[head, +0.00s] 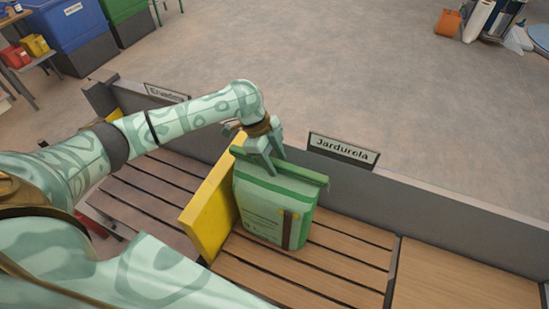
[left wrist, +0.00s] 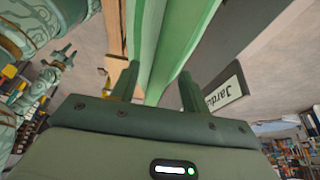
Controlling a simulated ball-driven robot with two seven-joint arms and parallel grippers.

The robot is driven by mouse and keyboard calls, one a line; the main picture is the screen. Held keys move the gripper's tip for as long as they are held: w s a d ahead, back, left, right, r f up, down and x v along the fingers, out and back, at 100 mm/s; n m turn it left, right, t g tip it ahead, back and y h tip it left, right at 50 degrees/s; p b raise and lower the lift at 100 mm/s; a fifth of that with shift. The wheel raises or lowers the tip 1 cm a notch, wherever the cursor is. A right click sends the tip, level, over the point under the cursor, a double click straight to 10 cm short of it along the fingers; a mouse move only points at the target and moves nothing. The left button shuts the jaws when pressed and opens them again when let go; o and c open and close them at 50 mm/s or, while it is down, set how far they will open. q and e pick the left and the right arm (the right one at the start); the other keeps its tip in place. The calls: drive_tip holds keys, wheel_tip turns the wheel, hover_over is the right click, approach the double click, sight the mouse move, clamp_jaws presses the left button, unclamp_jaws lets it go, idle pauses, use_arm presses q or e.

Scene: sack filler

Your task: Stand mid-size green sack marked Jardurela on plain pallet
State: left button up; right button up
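The green sack (head: 275,210) stands upright on the slatted wooden pallet (head: 340,265), close beside a yellow divider board. It has a darker green top band and a brown stripe low on its front. My left gripper (head: 265,160) is over the sack's top edge, fingers pointing down. In the left wrist view the fingers (left wrist: 157,88) are apart, with the sack's green top (left wrist: 172,50) between them; a firm grip does not show. My right gripper (left wrist: 66,53) shows small at the left of that view, its fingers seemingly apart and empty.
The yellow board (head: 210,208) stands on the sack's left. A grey wall carries the Jardurela sign (head: 343,149) behind it; another sign (head: 166,92) is farther left. Darker slats lie left of the board, a plain wooden surface (head: 455,280) right. Blue and green bins stand far back.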

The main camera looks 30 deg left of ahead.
use_arm(q)
drive_tip(key=shift+f, duration=0.1)
drive_tip(key=p+v, duration=0.3)
drive_tip(key=v, duration=1.3)
drive_tip(key=shift+a+r, duration=0.15)
drive_tip(key=shift+r, duration=0.1)
drive_tip(key=shift+f, duration=0.1)
